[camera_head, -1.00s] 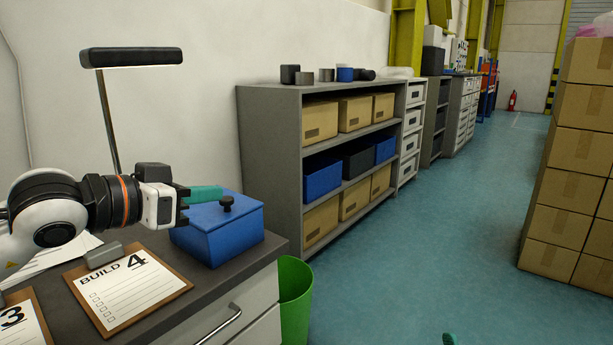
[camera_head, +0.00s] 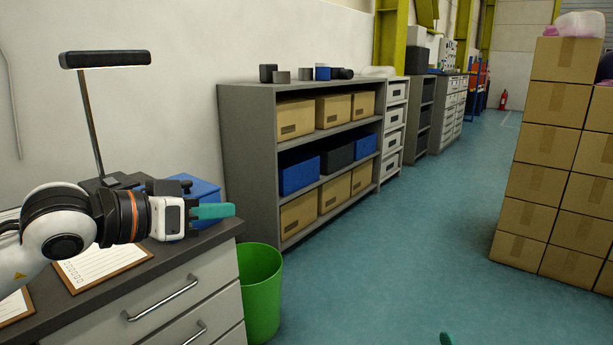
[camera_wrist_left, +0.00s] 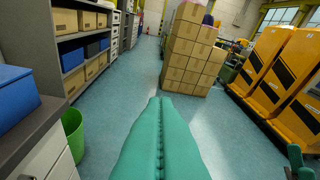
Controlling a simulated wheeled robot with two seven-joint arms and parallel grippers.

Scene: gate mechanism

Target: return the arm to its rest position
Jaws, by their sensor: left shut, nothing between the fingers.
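My left gripper (camera_head: 213,211) comes in from the left in the head view. Its green fingers are shut with nothing between them. It is in front of the blue lidded box (camera_head: 197,187) on the grey workbench and hides much of that box. In the left wrist view the shut green fingers (camera_wrist_left: 161,103) point out over the open floor, and the blue box (camera_wrist_left: 14,92) is at the left edge. A small green tip (camera_head: 447,339) shows at the bottom of the head view, likely my right gripper; its jaws cannot be made out.
The workbench (camera_head: 215,235) has drawers with handles and carries clipboards (camera_head: 105,262) and a lamp (camera_head: 105,60). A green bin (camera_head: 260,295) stands beside it. A shelf (camera_head: 250,150) with boxes is behind. Stacked cartons (camera_head: 545,150) are at right. The blue floor between is clear.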

